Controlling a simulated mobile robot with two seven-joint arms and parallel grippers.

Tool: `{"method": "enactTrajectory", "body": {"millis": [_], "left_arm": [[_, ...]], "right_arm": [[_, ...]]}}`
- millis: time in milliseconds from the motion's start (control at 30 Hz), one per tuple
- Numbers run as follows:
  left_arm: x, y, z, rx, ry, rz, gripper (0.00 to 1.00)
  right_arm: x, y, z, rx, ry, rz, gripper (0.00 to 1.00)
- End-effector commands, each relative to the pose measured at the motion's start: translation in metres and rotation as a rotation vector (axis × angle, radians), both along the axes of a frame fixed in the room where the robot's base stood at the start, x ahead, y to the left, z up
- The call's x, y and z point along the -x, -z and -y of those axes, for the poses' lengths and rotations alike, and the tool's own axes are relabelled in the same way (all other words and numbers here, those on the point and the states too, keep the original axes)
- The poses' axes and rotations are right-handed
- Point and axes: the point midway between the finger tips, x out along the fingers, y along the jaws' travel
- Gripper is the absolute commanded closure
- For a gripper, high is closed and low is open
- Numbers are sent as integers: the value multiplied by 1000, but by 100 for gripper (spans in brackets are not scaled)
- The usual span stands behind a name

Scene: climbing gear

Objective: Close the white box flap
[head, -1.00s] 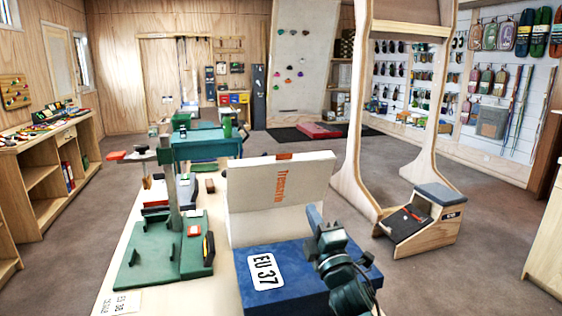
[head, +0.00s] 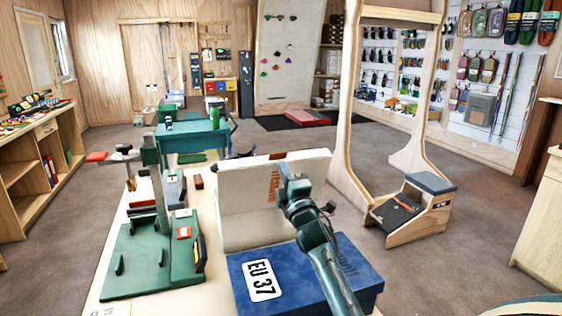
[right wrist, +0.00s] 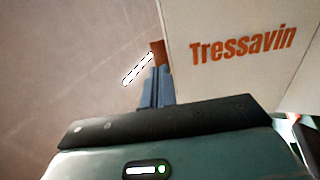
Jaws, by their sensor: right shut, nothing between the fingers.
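The white box flap (head: 243,200), with the orange word "Tressavin", stands raised behind the blue box (head: 315,272) labelled "EU 37". It also fills the upper right of the right wrist view (right wrist: 235,75). An orange-brown patch marks its top edge. My right gripper (head: 284,174) is in front of the flap's upper part in the head view and hides part of the lettering. In the right wrist view its blue-grey fingers (right wrist: 157,86) are together and empty, beside the flap's edge; I cannot tell whether they touch it. My left gripper is not in view.
On the same bench, left of the box, stands a green base (head: 138,260) with an upright post and tools. A green bench (head: 190,138) is behind it. A wooden frame with a step (head: 415,210) stands on the floor to the right. Carpet lies clear between.

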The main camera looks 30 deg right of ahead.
Motion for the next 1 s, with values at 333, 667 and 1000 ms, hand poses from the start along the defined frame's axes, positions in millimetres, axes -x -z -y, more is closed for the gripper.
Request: {"method": "enactTrajectory", "body": {"millis": [333, 667, 1000], "left_arm": [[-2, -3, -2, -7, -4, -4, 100], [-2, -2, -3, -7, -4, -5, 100], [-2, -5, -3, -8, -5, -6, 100]], "right_arm": [[-25, -10, 6, 1, 0, 0, 100], [-26, -10, 6, 1, 0, -1, 100], [-50, -22, 9, -14, 2, -85, 100]]}}
